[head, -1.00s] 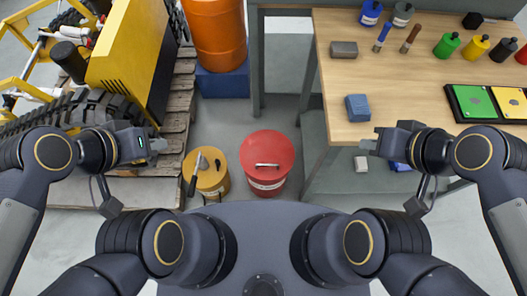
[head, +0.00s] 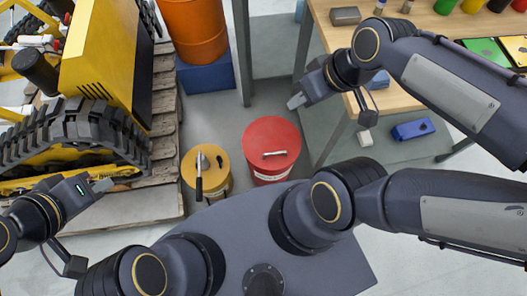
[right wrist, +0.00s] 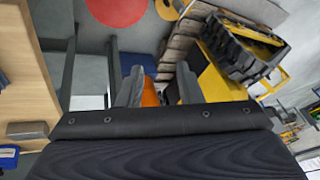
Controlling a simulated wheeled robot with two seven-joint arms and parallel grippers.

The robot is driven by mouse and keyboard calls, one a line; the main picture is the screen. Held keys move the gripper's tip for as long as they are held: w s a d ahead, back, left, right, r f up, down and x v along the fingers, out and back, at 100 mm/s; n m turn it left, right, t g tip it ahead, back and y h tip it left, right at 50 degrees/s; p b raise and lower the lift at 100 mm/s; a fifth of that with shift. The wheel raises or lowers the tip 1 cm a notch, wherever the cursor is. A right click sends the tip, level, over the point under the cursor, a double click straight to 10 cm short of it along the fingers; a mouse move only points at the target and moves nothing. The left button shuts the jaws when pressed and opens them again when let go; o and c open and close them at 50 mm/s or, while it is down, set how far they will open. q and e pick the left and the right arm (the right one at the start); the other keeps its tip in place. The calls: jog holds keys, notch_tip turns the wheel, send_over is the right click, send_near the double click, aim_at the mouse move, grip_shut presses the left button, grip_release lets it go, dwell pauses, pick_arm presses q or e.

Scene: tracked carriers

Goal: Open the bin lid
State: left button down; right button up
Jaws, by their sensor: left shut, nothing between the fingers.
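A red bin (head: 268,172) stands on the floor in the middle of the head view. Its round red lid (head: 270,136) is on and flat, with a pale bar handle (head: 274,154) across it. The lid also shows at the top of the right wrist view (right wrist: 117,10). My right gripper (head: 295,101) is apart from the lid, above and to its right in the head view. Its fingers are spread with nothing between them in the right wrist view (right wrist: 158,82). My left gripper (head: 107,185) is shut and empty at the left, well away from the bin.
A yellow container (head: 190,166) with a dark-handled tool (head: 199,180) on top stands left of the red bin. A wooden workbench (head: 425,55) is at the right. An orange drum (head: 195,30) on a blue base (head: 207,75) and a tracked yellow machine (head: 105,60) stand behind.

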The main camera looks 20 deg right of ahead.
jog(key=w+f+n+g+h+b, duration=0.1)
jog(key=w+f+n+g+b, duration=0.2)
jog(key=f+b, duration=0.65)
jog(key=w+f+n+b, duration=0.4)
jog(key=f+b, duration=0.2)
jog(key=f, duration=0.7)
jog(key=n+g+h+b, duration=0.25)
jog(key=n+b, duration=0.35)
jog(key=b, duration=0.5)
send_over(274, 149)
jog(key=s, duration=0.1)
notch_tip(274, 149, down, 18)
jog(key=shift+g+y, duration=0.25)
jog(key=shift+y, duration=0.1)
jog(key=f+b, duration=0.1)
jog(key=f, duration=0.1)
jog(key=s+f+b, duration=0.1)
jog(key=f, duration=0.1)
jog(key=a+f+b, duration=0.1)
jog(key=f, duration=0.2)
jog(key=shift+s, duration=0.2)
grip_shut()
